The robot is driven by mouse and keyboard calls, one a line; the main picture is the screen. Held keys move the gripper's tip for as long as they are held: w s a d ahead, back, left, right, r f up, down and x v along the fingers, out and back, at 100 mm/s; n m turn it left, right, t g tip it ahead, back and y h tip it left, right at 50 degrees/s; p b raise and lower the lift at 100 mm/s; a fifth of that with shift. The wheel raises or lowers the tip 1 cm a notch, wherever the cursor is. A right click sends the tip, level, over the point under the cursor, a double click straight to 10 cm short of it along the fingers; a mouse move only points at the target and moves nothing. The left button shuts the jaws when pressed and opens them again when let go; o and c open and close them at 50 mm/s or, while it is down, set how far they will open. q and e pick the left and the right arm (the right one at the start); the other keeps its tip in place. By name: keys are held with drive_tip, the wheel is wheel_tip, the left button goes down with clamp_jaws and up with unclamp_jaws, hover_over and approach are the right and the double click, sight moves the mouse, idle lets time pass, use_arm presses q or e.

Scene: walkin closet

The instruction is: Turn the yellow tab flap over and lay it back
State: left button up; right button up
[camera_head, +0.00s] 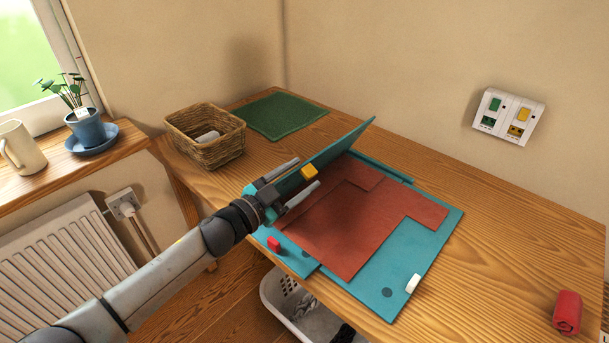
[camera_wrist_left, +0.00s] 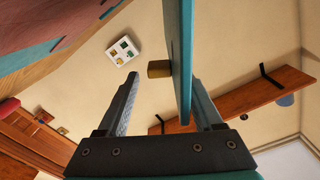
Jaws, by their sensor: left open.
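A teal folding board (camera_head: 388,268) lies on the wooden table with a folded red cloth (camera_head: 335,225) on it. Its far-left flap (camera_head: 347,140) stands raised, tilted off the board, with the yellow tab (camera_head: 309,172) at its near end. My left gripper (camera_head: 307,174) is open with one finger on each side of the flap, near the tab. In the left wrist view the flap (camera_wrist_left: 181,45) runs between the fingers, closer to the right one, with the yellow tab (camera_wrist_left: 159,69) on its left face. My right gripper is not in view.
A red tab (camera_head: 273,243) and a white tab (camera_head: 412,283) sit on the board's near edges. A wicker basket (camera_head: 205,145) and green mat (camera_head: 279,115) are behind. A red roll (camera_head: 567,312) stands at right. The table right of the board is mostly clear.

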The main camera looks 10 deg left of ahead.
use_arm(q)
drive_tip(key=shift+x, duration=0.85)
drive_tip(key=shift+s, duration=0.1)
drive_tip(key=c, duration=1)
drive_tip(key=shift+d+f, duration=0.1)
clamp_jaws()
drive_tip(key=shift+s+f, duration=0.1)
